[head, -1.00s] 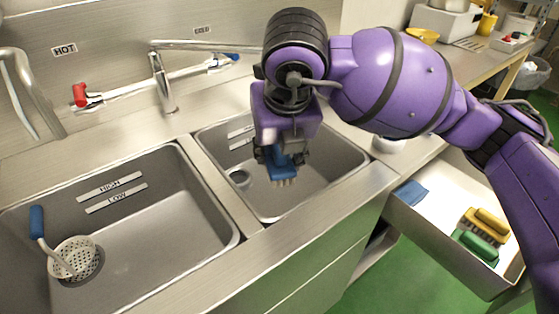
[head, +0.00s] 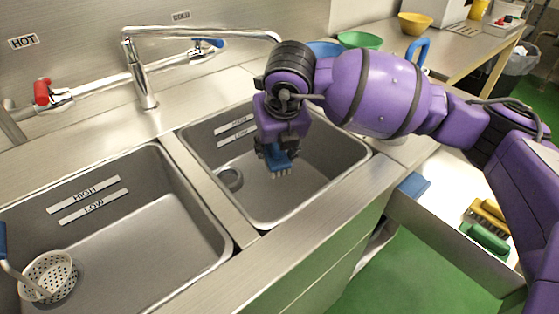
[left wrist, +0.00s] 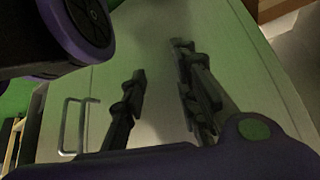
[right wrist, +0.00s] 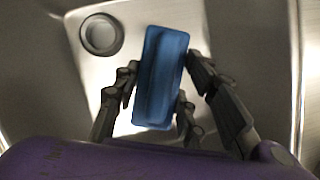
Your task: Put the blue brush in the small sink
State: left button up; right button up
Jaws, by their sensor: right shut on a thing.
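The blue brush (head: 278,156) is held bristles down by my right gripper (head: 277,146), over the small sink (head: 320,158), the right-hand basin in the head view. In the right wrist view my right gripper (right wrist: 152,92) is shut on the blue brush (right wrist: 162,75), with the basin floor and round drain (right wrist: 100,35) below. I cannot tell whether the bristles touch the floor. My left gripper (left wrist: 165,95) shows only in the left wrist view. It is open and empty, in front of a pale panel with a handle.
The larger sink (head: 140,235) at left holds a perforated strainer (head: 48,277). A faucet (head: 145,75) reaches over the back of the sinks. An open drawer (head: 450,205) at right holds yellow and green brushes and a blue item. Bowls stand on the counter behind.

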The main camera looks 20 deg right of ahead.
jog(key=w+d+f, duration=0.1)
jog(key=f, duration=0.1)
jog(key=w+d+f, duration=0.1)
jog(key=w+f, duration=0.3)
jog(key=shift+d, duration=0.4)
jog(key=f, duration=0.3)
jog(key=shift+w+d+f+b, duration=0.2)
jog(key=shift+f+b, duration=0.1)
jog(key=o, duration=1.3)
jog(key=shift+f, duration=0.1)
jog(key=shift+o, duration=0.2)
jog(key=v, duration=1.2)
jog(key=shift+p, duration=0.45)
